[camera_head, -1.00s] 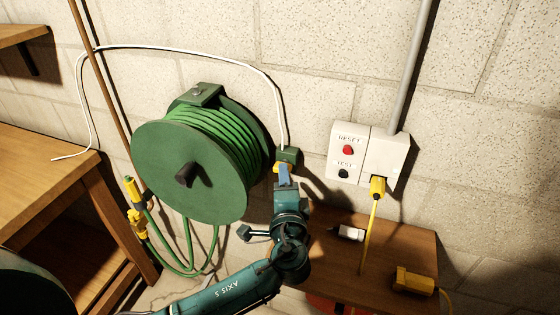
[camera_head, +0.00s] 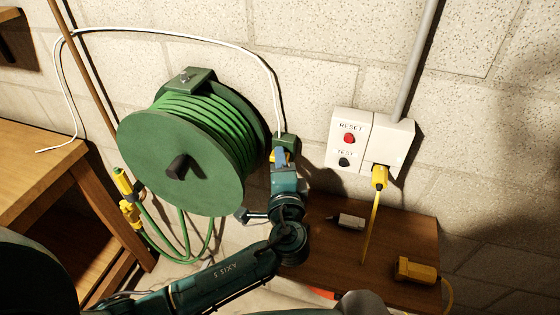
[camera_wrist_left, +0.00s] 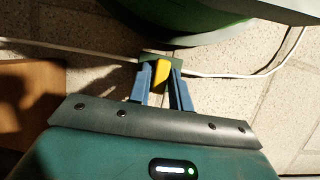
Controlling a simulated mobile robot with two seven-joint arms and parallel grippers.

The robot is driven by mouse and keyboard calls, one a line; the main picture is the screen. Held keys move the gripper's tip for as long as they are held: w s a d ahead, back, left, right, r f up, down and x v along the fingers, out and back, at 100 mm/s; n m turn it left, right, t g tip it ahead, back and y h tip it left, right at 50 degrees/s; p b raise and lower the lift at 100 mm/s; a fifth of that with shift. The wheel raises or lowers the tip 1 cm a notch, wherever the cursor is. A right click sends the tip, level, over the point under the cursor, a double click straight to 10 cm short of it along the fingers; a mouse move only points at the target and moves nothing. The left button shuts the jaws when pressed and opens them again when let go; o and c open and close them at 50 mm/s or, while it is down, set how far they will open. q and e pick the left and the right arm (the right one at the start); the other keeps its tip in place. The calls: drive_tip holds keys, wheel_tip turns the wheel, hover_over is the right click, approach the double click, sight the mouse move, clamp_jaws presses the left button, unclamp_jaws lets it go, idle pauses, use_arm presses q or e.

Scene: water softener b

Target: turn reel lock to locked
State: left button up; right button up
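The green hose reel (camera_head: 182,165) hangs on the wall with green hose wound on it. At its right a small green block (camera_head: 287,143) carries a yellow lever (camera_head: 272,156), apparently the reel lock. The lever (camera_wrist_left: 161,72) also shows in the left wrist view. My left gripper (camera_head: 281,157) is at the block, its blue fingers (camera_wrist_left: 162,80) on either side of the lever. They look spread, though contact with the lever is hard to judge. In the head view the fingers partly hide the lever. My right gripper is out of view.
A white RESET/TEST box (camera_head: 350,140) with a yellow plug (camera_head: 379,178) is on the wall to the right. Below is a brown shelf (camera_head: 320,235) with a small white item and a yellow connector (camera_head: 413,270). A wooden bench (camera_head: 35,170) stands left. A white cable runs to the block.

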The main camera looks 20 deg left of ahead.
use_arm(q)
clamp_jaws()
drive_tip(key=shift+f+m, duration=0.1)
drive_tip(key=shift+m, duration=0.3)
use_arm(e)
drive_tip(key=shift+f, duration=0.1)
use_arm(q)
drive_tip(key=m+t+b, duration=0.1)
drive_tip(key=m, duration=0.2)
drive_tip(key=m+t+b, duration=0.1)
drive_tip(key=m, duration=0.2)
drive_tip(key=shift+a+f+t, duration=0.1)
drive_tip(key=shift+t, duration=0.3)
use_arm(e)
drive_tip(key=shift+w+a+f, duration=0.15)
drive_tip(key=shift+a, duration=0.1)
use_arm(q)
drive_tip(key=shift+m, duration=0.4)
drive_tip(key=shift+o, duration=1)
unclamp_jaws()
drive_tip(key=shift+o, duration=1)
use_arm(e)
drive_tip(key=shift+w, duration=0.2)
